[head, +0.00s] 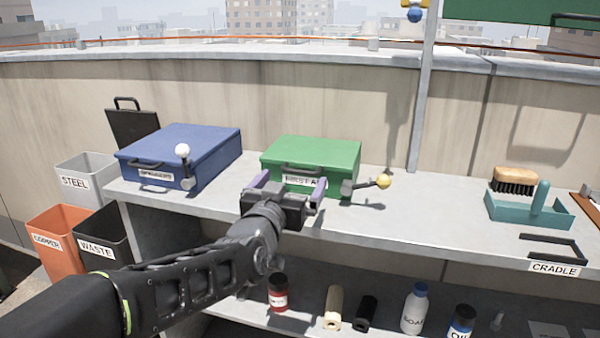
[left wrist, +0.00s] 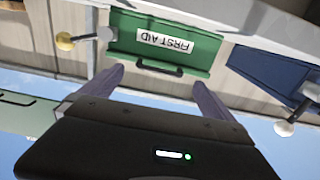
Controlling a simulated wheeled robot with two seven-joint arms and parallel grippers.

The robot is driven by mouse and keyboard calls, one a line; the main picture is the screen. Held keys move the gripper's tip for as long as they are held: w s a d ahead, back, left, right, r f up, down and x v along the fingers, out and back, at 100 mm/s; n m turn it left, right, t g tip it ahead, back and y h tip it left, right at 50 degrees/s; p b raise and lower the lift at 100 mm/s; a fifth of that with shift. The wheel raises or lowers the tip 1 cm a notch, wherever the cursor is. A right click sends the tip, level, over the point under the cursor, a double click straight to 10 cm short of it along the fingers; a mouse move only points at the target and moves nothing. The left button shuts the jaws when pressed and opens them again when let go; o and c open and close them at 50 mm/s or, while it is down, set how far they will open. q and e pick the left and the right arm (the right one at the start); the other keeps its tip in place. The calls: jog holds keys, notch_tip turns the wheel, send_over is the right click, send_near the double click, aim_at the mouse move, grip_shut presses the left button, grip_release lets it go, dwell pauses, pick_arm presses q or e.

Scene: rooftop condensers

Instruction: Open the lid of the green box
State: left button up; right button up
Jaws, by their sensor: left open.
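The green box (head: 318,152) stands on the bench top with its lid shut. It has a dark handle and a white label on its front; in the left wrist view the green box (left wrist: 170,45) shows upside down, its label reading FIRST AID, its handle (left wrist: 160,67) apart from my fingers. My left gripper (head: 290,187) is in front of the box with its purple fingers spread, one on each side of the handle area. It is open and empty; the fingers also show in the left wrist view (left wrist: 157,85). In the head view the gripper hides part of the box's lower front. My right gripper is out of view.
A blue box (head: 190,150) stands to the left. A teal tray with a brush (head: 515,180) is at right. Bottles (head: 415,308) stand on the lower shelf.

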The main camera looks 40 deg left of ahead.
aim_at(299, 172)
pick_arm(q)
jog(key=x, duration=0.5)
jog(key=shift+w+a, duration=0.1)
jog(key=shift+w, duration=0.2)
jog(key=shift+c, duration=0.6)
